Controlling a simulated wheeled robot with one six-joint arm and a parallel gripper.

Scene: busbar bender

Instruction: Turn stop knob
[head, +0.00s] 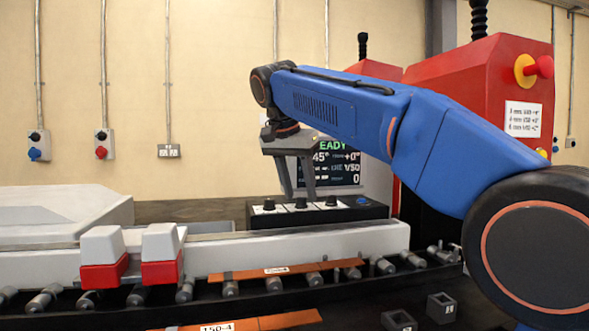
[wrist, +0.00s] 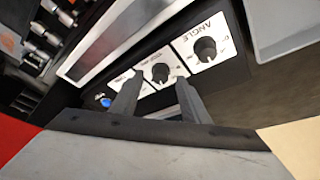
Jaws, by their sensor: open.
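A black control box (head: 375,212) carries a row of black knobs on white plates. The middle knob (head: 301,203) also shows in the wrist view (wrist: 160,72); its plate's small label is too blurred to read surely. My gripper (head: 299,194) points down over this knob, open, with one fingertip on either side of it in the wrist view (wrist: 160,79). I cannot tell whether the fingers touch it. The angle knob (wrist: 205,48), labelled ANGLE, is the left one in the head view (head: 269,204). The third knob (head: 332,201) is mostly hidden by a finger in the wrist view.
A blue button (head: 362,201) sits at the box's end. A display (head: 345,165) stands behind the box. In front run a pale rail (head: 330,239) and a roller bed with copper bars (head: 240,275). Red-and-white blocks (head: 161,255) stand left. A red machine housing (head: 480,75) rises right.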

